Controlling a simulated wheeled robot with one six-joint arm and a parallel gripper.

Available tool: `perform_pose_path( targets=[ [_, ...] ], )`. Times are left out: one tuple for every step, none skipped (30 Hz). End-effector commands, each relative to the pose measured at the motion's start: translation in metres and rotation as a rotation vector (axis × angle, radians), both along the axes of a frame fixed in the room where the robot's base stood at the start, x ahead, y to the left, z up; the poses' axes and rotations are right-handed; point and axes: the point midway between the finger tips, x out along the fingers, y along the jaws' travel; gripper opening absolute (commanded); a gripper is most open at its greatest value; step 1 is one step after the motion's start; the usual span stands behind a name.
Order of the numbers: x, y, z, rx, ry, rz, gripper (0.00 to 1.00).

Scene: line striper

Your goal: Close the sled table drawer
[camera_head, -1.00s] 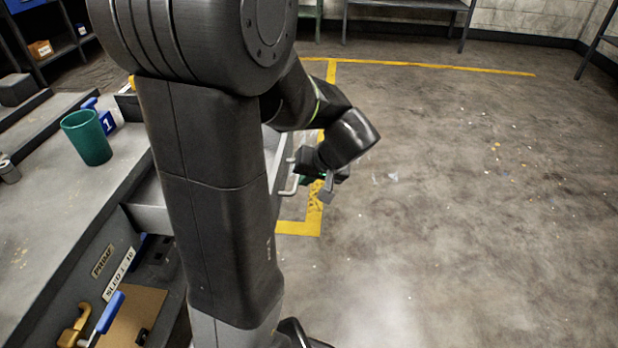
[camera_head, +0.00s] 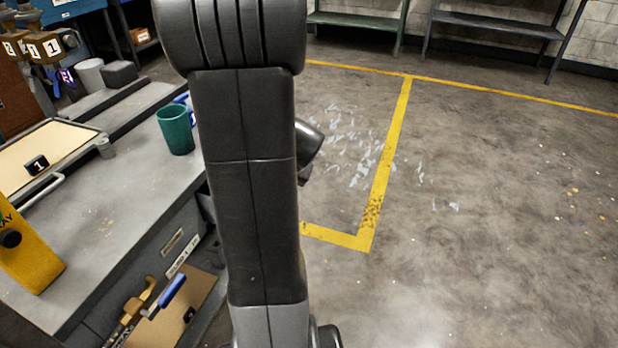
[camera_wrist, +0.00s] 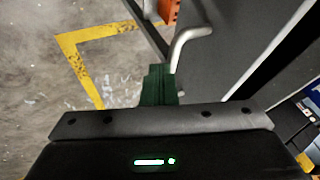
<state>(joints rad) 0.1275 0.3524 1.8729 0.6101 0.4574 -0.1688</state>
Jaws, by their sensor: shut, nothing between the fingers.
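The sled table (camera_head: 110,215) stands at the left in the head view, with a grey top and labels on its front. My arm hides its drawer there, so I cannot tell how far out it is. In the wrist view a pale bent handle (camera_wrist: 190,42) shows just beyond my gripper (camera_wrist: 158,85), beside a dark grey panel (camera_wrist: 235,40) that appears to be part of the drawer. The green fingers are shut and empty, close to the handle's near end; I cannot tell whether they touch it. In the head view the fingers are hidden behind my arm.
A green cup (camera_head: 175,130) stands near the table's far right edge. A yellow block (camera_head: 28,250) and a tray (camera_head: 50,150) are on the tabletop. An orange object (camera_wrist: 168,10) shows past the handle. The floor right of the table is open, with yellow lines (camera_head: 390,150).

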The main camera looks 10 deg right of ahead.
Motion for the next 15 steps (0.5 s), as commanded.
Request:
perform_pose_path(
  targets=[
    [0.006,0.013,0.004,0.000,0.002,0.009,0.00],
    [0.010,0.018,0.004,-0.001,0.003,0.008,0.00],
    [0.014,0.025,0.004,-0.002,0.002,0.008,0.00],
    [0.018,0.030,0.004,-0.001,0.002,0.007,0.00],
    [0.021,0.035,0.004,-0.001,0.002,0.006,0.00],
    [0.024,0.041,0.004,-0.001,0.001,0.006,0.00],
    [0.027,0.045,0.004,-0.001,0.001,0.006,0.00],
    [0.029,0.048,0.003,-0.002,0.002,0.005,0.00],
    [0.032,0.053,0.003,-0.001,0.001,0.004,0.00],
    [0.034,0.056,0.003,-0.001,0.002,0.004,0.00],
    [0.035,0.059,0.003,-0.001,0.001,0.003,0.00],
    [0.038,0.061,0.002,-0.001,0.000,0.003,0.00],
    [0.039,0.063,0.002,-0.001,0.000,0.002,0.00],
    [0.040,0.065,0.002,-0.001,0.000,0.002,0.00],
    [0.041,0.067,0.002,-0.001,0.000,0.003,0.00]
  ],
)
